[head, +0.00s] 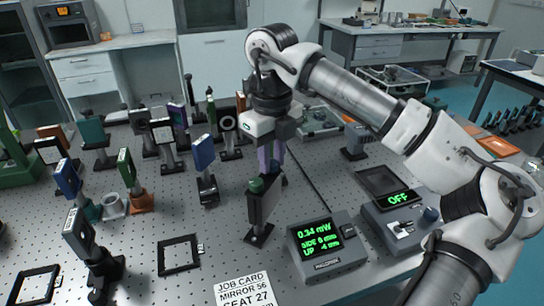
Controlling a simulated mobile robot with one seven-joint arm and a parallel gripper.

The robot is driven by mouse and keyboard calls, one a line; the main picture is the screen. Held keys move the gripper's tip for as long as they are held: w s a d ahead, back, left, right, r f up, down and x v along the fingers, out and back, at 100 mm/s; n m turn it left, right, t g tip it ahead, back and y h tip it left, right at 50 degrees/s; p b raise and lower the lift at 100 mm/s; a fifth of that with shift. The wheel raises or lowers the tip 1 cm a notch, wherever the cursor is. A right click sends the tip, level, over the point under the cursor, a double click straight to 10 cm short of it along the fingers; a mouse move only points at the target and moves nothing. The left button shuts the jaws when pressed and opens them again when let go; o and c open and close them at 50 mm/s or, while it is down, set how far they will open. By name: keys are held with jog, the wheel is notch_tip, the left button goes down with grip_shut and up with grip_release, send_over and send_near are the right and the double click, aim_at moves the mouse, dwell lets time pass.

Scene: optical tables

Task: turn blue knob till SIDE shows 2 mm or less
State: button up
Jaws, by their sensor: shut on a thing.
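A dark upright mirror mount (262,208) stands on the perforated table, with a green knob (257,185) at its upper left. My gripper (272,168) points down at the top of this mount, beside the green knob, and its jaws are shut. The blue knob between the jaws is mostly hidden by the fingers, so its angle cannot be seen. The readout box (320,243) to the right of the mount shows 0.34 mW in green, with SIDE and UP lines below. The SIDE figure is small and blurred, perhaps 0 or 6 mm; UP looks like -4 mm.
Several mounted optics, including a blue plate (204,152), crowd the left and back. A job card (243,290) and an empty square frame (180,255) lie in front.

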aim_at(272, 162)
jog(key=o, duration=1)
jog(key=shift+r, duration=0.1)
notch_tip(272, 162, up, 14)
